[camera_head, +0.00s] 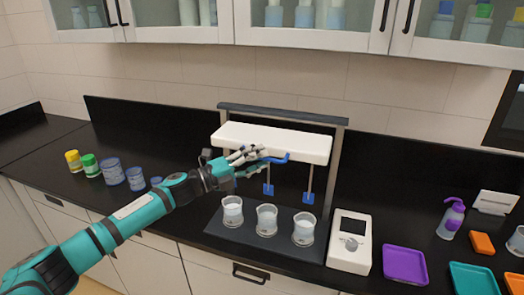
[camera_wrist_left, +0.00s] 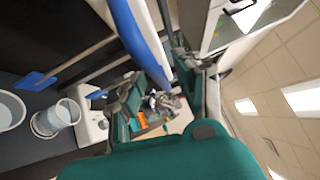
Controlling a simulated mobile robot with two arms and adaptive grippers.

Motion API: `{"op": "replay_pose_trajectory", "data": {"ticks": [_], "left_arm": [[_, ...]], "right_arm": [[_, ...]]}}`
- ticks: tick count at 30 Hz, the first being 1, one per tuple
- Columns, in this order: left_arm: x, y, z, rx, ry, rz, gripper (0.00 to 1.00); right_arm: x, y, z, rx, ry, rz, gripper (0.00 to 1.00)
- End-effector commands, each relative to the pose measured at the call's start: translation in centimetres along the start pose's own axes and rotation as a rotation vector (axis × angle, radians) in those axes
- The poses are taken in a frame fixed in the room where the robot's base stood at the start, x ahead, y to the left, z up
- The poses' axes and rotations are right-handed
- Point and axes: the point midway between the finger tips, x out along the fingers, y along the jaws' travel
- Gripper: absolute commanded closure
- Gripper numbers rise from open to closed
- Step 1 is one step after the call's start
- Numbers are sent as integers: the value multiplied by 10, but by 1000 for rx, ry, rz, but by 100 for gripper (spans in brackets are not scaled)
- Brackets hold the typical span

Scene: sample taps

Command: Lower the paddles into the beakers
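A white stirrer head (camera_head: 290,143) with a blue handle (camera_head: 276,158) hangs on a dark frame. Two blue paddles on thin shafts show below it, a middle one (camera_head: 268,190) and a right one (camera_head: 308,198). The left part under the head is hidden by my gripper. Both paddles hang above the rims of three white-filled beakers: left (camera_head: 232,211), middle (camera_head: 266,219) and right (camera_head: 303,228). My left gripper (camera_head: 248,161) is at the handle's left end. In the left wrist view the handle (camera_wrist_left: 143,45) runs between its spread fingers (camera_wrist_left: 158,80). My right gripper is out of view.
The beakers stand on a dark base (camera_head: 250,236), with a white control box (camera_head: 349,243) to its right. Blue-tinted jars (camera_head: 112,171) stand left, behind my arm. Purple (camera_head: 405,264) and teal (camera_head: 473,280) trays and a wash bottle (camera_head: 451,220) are right. Glass cabinets (camera_head: 310,22) hang above.

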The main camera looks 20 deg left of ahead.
Motion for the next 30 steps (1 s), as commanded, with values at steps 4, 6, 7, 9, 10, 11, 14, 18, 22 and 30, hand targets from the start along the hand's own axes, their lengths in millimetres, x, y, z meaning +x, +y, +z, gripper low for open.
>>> {"op": "replay_pose_trajectory", "data": {"ticks": [4, 6, 7, 9, 10, 11, 14, 18, 22, 30], "left_arm": [[11, -1, 0, 0, 0, -1, 66], [12, 0, 0, 0, 0, 0, 66], [13, 0, 0, 1, 0, 1, 66], [13, 0, 0, 1, 0, 1, 66], [13, 0, 0, 1, 0, 1, 66], [13, 0, 0, 1, 0, 1, 66], [13, 0, 0, 1, 0, 0, 68], [12, 0, 0, 0, 0, 0, 86], [12, 0, 0, 0, 0, 0, 100], [12, 1, 0, 1, 0, 1, 100]], "right_arm": [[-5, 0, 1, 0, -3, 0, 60], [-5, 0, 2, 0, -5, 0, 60], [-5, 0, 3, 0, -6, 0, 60], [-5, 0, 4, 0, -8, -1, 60], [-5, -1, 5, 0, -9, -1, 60], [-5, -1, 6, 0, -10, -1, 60], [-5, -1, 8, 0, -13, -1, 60], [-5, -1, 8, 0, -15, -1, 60], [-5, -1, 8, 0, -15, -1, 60], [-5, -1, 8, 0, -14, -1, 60]]}}
